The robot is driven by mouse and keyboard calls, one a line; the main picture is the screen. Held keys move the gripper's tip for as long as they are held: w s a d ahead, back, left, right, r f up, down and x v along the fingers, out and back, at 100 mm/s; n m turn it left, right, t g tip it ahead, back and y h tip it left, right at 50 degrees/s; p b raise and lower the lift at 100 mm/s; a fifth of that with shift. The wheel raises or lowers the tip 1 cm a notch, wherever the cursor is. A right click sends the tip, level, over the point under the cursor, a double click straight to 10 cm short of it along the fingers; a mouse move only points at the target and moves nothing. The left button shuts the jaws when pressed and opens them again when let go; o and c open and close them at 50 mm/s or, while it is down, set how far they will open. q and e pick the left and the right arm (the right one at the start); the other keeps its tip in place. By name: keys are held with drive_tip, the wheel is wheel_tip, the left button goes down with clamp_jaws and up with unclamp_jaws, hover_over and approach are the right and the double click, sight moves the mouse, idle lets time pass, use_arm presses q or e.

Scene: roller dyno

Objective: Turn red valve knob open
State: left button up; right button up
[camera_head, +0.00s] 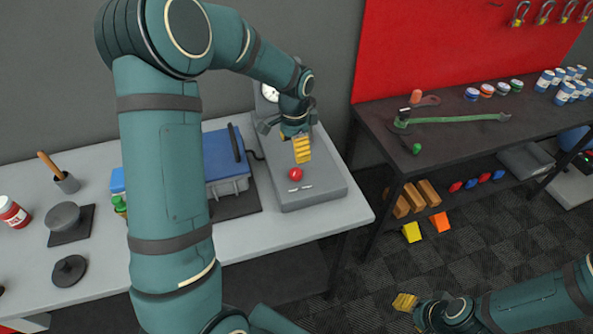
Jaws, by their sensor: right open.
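The red valve knob (295,174) sits on a flat grey unit (320,195) with a round white gauge (270,92) at its back. My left gripper (300,148) hangs just above and behind the knob, with yellow finger pads showing. A small gap shows between the pads and the knob. The overlap of its fingers hides whether it is open or shut. My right gripper (405,303) is open, low at the bottom right over the floor, far from the knob. Only part of its yellow fingers shows.
A blue toolbox (228,172) stands left of the unit on the grey bench (250,228), partly behind my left arm. A dark table (440,140) at right holds a green wrench (455,119) and several small cans. Floor between them is mostly clear.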

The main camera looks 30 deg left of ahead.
sight(295, 171)
use_arm(q)
wheel_tip(295, 171, down, 10)
drive_tip(key=shift+w+f+b, duration=0.1)
drive_tip(key=shift+f+b, duration=0.05)
drive_tip(key=shift+b, duration=0.3)
clamp_jaws()
